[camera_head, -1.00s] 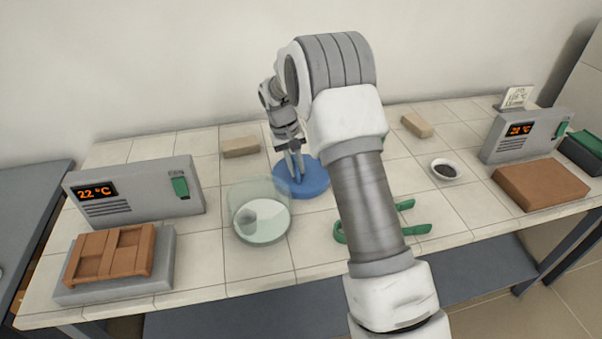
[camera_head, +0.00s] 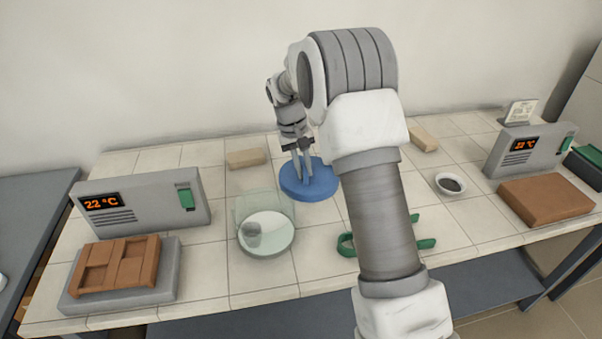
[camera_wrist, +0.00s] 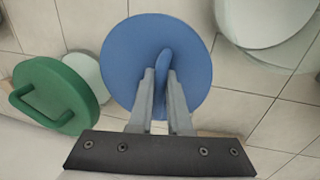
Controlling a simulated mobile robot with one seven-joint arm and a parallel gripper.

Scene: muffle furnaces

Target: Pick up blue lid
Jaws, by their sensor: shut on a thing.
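The blue lid (camera_head: 310,186) is a round disc with an upright handle, at the middle of the tiled table in the head view. It also fills the upper middle of the wrist view (camera_wrist: 186,56). My gripper (camera_head: 303,172) points down over it. In the wrist view my gripper (camera_wrist: 161,85) has its two fingers on either side of the lid's handle, shut on it. Whether the lid touches the table or hangs just above it, I cannot tell.
A glass vessel (camera_head: 266,229) stands in front of the lid. A green-handled tool (camera_head: 428,244) lies to the right, partly behind my arm. A green lid (camera_wrist: 58,92) shows in the wrist view. Beige blocks (camera_head: 246,158), a small bowl (camera_head: 450,185) and two furnace controllers (camera_head: 150,208) stand around.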

